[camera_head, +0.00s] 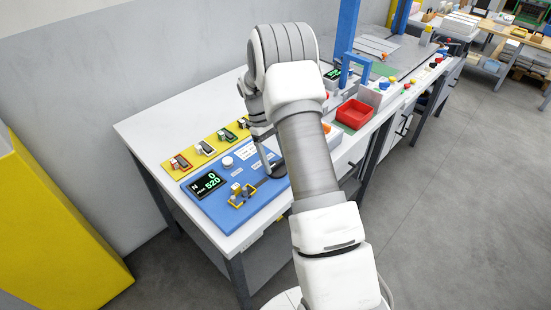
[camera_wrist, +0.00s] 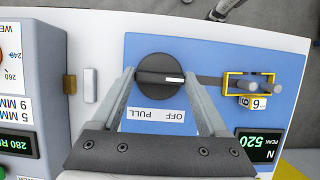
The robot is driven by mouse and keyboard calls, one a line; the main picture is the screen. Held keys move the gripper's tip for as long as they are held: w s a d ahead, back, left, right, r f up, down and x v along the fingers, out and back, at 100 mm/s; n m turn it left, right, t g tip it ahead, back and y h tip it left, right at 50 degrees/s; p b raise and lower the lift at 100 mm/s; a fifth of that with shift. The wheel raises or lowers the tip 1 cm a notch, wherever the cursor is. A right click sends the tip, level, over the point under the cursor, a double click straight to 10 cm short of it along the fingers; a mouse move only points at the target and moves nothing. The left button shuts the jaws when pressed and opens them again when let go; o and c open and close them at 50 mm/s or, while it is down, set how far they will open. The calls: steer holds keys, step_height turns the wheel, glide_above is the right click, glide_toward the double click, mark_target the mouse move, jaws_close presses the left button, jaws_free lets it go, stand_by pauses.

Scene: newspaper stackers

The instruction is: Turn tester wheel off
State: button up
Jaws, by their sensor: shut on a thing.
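The tester is a blue panel (camera_head: 228,205) on the white bench; it also fills the wrist view (camera_wrist: 215,55). Its wheel, a round black knob (camera_wrist: 158,66), has a raised grip bar with a white mark pointing right in the wrist view. A white label (camera_wrist: 155,115) with the words PULL and OFF lies beside it, upside down. My gripper (camera_wrist: 160,73) is shut on the wheel, one finger on each side. In the head view my gripper (camera_head: 270,158) is over the panel's right end and the wheel is partly hidden. The tester's display (camera_head: 207,184) reads 0 N and peak 520.
A yellow clamp fixture (camera_wrist: 247,88) stands on the panel, joined to the wheel side by a dark rail. A yellow strip with several small clamps (camera_head: 205,149) lies behind. A red tray (camera_head: 354,114) and a blue upright frame (camera_head: 347,40) stand farther along the bench.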

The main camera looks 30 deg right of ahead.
stand_by(0.4)
steer(key=o, duration=1.2)
steer(key=shift+o, duration=0.2)
steer(key=v, duration=1.7)
steer(key=shift+r+p, duration=0.25)
steer(key=shift+p, duration=0.2)
